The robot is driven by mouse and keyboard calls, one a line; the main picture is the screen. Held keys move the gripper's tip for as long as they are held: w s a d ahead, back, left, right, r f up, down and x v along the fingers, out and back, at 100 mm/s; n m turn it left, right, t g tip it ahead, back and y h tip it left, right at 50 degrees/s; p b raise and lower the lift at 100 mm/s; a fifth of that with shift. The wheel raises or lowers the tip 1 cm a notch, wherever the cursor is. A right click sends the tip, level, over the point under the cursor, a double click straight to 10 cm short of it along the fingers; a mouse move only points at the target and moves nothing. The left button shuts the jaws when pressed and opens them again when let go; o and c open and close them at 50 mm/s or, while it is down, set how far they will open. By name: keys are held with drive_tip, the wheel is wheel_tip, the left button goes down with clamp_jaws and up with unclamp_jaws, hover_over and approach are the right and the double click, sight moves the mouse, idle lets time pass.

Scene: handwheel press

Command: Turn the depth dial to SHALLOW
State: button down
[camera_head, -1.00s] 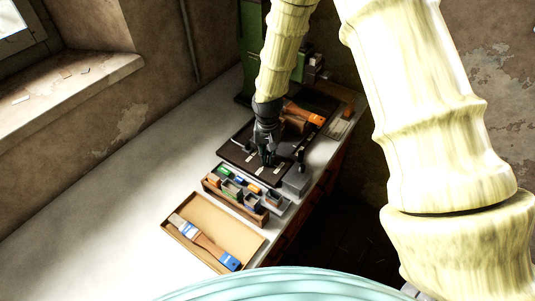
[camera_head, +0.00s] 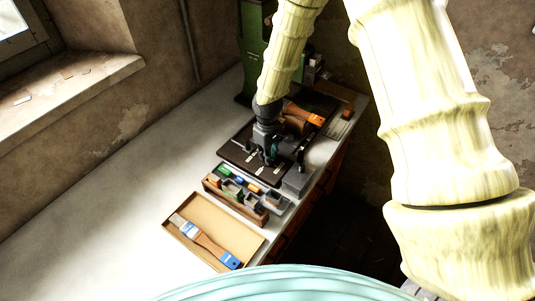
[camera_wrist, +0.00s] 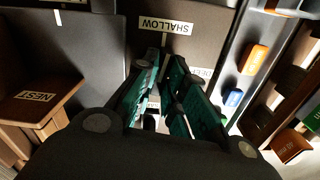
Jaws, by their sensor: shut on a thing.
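My gripper (camera_wrist: 165,80) points down at the dark press plate in the wrist view, its teal fingers closed on the depth dial. The fingers hide most of the dial, so I cannot tell its exact setting. The SHALLOW label (camera_wrist: 165,25) is on the plate just beyond the fingertips. A second label (camera_wrist: 203,73), partly hidden and likely DEEP, lies right of the fingers. In the head view, my gripper (camera_head: 270,155) is low over the dark plate (camera_head: 236,160).
A brown block with a NEST label (camera_wrist: 36,96) is at left in the wrist view. In the head view, a partitioned box (camera_head: 233,201) and a tray (camera_head: 182,239) with a brush stand nearer me. A green machine column (camera_head: 250,45) stands behind. The bench's left is clear.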

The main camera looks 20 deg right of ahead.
drive_tip(key=shift+n, duration=0.9)
drive_tip(key=c, duration=1.5)
unclamp_jaws()
drive_tip(key=shift+r, duration=0.15)
wheel_tip(320, 180, up, 12)
drive_tip(key=shift+f, duration=0.1)
